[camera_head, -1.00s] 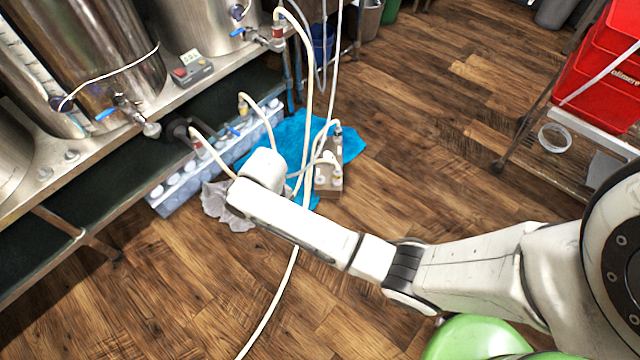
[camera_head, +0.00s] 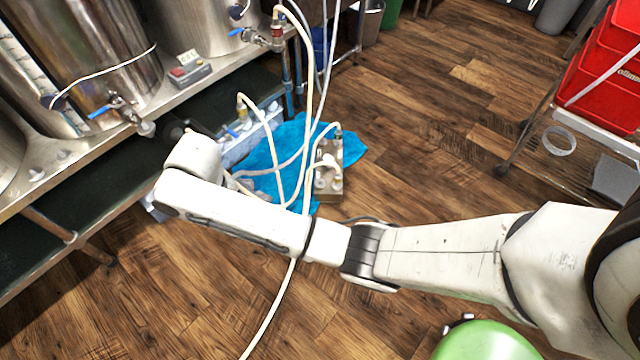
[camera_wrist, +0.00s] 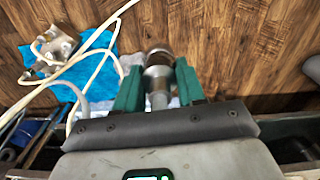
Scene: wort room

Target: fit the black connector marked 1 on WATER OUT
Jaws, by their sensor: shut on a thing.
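In the wrist view my gripper (camera_wrist: 158,66) has its two green fingers closed on a dark grey and silvery round connector (camera_wrist: 158,80). No mark can be read on it. In the head view my arm hides the gripper and the connector. A small metal unit with several ports and hoses (camera_head: 329,182) stands on a blue cloth on the floor, right of my arm's end. It also shows at the upper left of the wrist view (camera_wrist: 52,50), apart from my gripper. No WATER OUT label is legible, so I cannot tell which port bears it.
Pale hoses (camera_head: 309,100) hang over the unit and cross the floor. Steel vessels with blue-handled valves (camera_head: 115,103) stand on a metal bench (camera_head: 217,77) at the left. A red crate stack (camera_head: 600,75) stands at right.

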